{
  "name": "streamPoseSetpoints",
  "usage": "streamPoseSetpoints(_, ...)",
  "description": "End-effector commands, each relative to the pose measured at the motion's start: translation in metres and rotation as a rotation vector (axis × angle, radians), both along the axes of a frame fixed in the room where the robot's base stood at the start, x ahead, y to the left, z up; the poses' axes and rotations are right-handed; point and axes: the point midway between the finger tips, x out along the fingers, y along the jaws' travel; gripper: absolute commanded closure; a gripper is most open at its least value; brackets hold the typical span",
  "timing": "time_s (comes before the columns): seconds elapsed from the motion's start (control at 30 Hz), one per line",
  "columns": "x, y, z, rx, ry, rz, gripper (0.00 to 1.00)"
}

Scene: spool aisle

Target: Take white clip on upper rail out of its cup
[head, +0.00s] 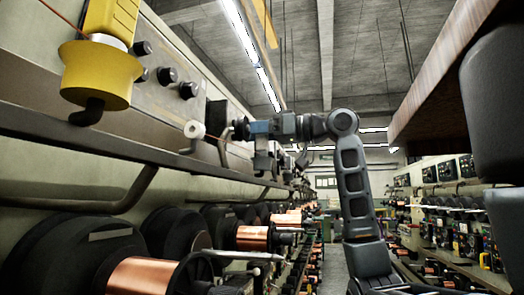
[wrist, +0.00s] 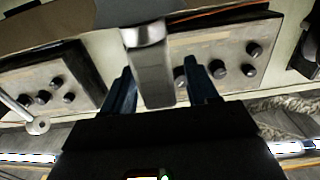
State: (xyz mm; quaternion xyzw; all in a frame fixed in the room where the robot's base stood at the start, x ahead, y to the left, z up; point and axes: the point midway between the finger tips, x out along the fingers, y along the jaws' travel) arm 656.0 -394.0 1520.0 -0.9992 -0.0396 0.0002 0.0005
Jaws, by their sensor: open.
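My gripper (head: 252,128) is at the wall on the left in the head view, close to the upper rail (head: 130,150). In the wrist view its two dark blue fingers (wrist: 160,66) are apart. A pale grey tapered piece (wrist: 153,82) with a silvery collar (wrist: 147,35) lies between them in the picture. I cannot tell whether it is the white clip or whether a finger touches it. A small white round piece (head: 194,129) is left of the gripper, with a thin wire running from it. No cup around a white clip can be made out.
A yellow flanged piece (head: 96,75) with a dark hook hangs at the upper left. Black knobs (head: 167,75) line the wall panel. Copper spools (head: 145,275) stand below the rail. A wooden-edged shelf (head: 430,85) overhangs at right. The aisle floor (head: 333,262) looks clear.

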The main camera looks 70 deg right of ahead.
Motion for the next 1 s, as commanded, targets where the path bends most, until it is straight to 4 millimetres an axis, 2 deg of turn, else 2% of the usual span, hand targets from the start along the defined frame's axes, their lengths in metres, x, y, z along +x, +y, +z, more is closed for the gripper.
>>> streamPoseSetpoints(0.2,0.0004,-0.0002,-0.0003,0.000,0.000,0.000,0.42)
streamPoseSetpoints(0.8,0.0001,-0.0002,0.0000,0.000,0.000,-0.001,1.00)
streamPoseSetpoints(1.0,0.0001,-0.0001,0.0002,-0.001,-0.001,-0.001,1.00)
